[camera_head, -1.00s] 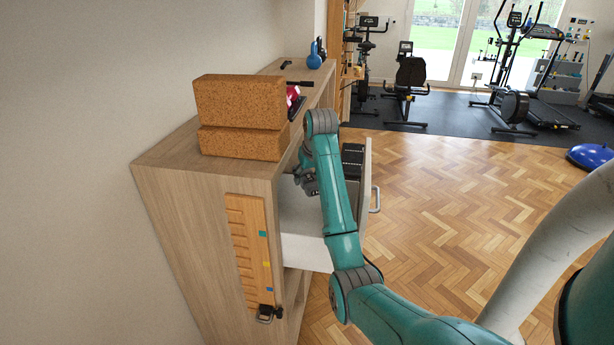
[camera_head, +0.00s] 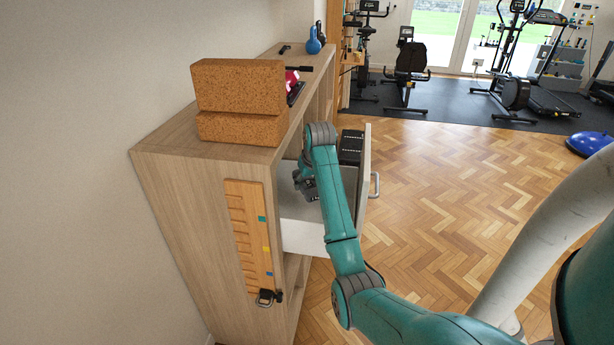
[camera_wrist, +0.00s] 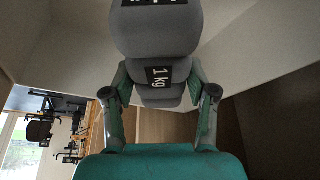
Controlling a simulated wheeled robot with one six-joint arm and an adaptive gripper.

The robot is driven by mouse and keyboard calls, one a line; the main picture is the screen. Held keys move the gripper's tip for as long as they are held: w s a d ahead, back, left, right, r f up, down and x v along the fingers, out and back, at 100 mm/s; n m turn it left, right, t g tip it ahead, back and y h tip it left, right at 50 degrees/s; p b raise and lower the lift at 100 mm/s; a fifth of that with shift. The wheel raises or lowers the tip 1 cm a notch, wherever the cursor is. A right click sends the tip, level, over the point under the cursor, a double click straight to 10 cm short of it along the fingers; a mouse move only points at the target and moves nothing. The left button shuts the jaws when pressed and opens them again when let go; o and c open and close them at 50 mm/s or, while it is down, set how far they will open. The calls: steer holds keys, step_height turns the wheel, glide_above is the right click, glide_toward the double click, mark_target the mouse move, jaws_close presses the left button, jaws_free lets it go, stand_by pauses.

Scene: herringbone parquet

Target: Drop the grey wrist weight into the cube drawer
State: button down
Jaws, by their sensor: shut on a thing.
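The grey wrist weight (camera_wrist: 160,30) is a padded piece with black "1 kg" labels, large in the wrist view. My gripper (camera_wrist: 158,92) is shut on it, with a finger on each side. In the head view, my gripper (camera_head: 308,188) is at the opened drawer, mostly hidden behind my teal arm. The cube drawer (camera_head: 302,237) is pulled out of the wooden shelf unit, with pale walls and a handle on its front. I cannot tell how high the weight is above the drawer floor.
A black object (camera_head: 351,147) lies in the far part of the drawer. Cork blocks (camera_head: 240,88) are stacked on the shelf unit (camera_head: 205,190), with a blue kettlebell (camera_head: 314,42) farther back. Parquet (camera_head: 450,190) is clear to the right.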

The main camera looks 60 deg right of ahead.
steer(key=shift+f, duration=2.15)
steer(key=shift+c, duration=1.3)
jaws_free()
steer(key=shift+v, duration=3.75)
